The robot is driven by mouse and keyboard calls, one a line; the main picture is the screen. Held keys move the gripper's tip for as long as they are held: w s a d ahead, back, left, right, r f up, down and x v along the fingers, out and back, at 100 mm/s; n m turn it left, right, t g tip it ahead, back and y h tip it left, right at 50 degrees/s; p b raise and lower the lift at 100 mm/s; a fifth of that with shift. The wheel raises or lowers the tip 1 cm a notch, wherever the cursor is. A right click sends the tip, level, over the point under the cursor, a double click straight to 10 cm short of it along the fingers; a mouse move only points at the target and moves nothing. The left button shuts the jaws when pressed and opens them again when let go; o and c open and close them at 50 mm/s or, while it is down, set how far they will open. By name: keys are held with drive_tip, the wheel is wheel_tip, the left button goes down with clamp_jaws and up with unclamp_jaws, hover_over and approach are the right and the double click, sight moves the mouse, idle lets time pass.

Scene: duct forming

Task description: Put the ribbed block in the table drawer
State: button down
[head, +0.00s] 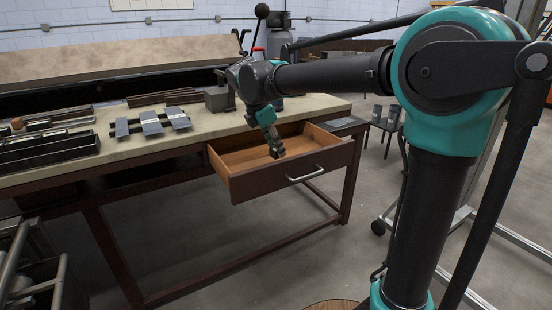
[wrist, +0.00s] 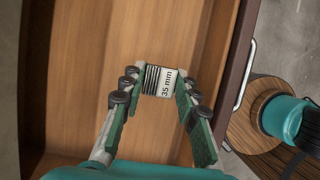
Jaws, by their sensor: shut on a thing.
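The ribbed block (wrist: 159,81) shows in the wrist view as a small piece with dark ribs and a white face marked "35 mm". My gripper (wrist: 158,90) is shut on it, with one finger on each side. In the head view my gripper (head: 276,150) points down over the open table drawer (head: 268,188). The drawer is wooden, with a metal handle on its front. In the wrist view the drawer's wooden floor (wrist: 90,60) lies beneath the block. I cannot tell how far the block is above that floor.
The workbench (head: 330,104) carries metal plates on bars (head: 152,123) and a tray of long pieces (head: 45,150) to the left. The drawer's front panel (wrist: 236,60) is close on the right in the wrist view. The drawer looks otherwise empty.

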sight(276, 158)
drive_tip(key=shift+f, duration=2.05)
drive_tip(key=shift+f, duration=0.1)
drive_tip(key=c, duration=1.1)
unclamp_jaws()
drive_tip(key=shift+c, duration=0.2)
drive_tip(key=v, duration=1.2)
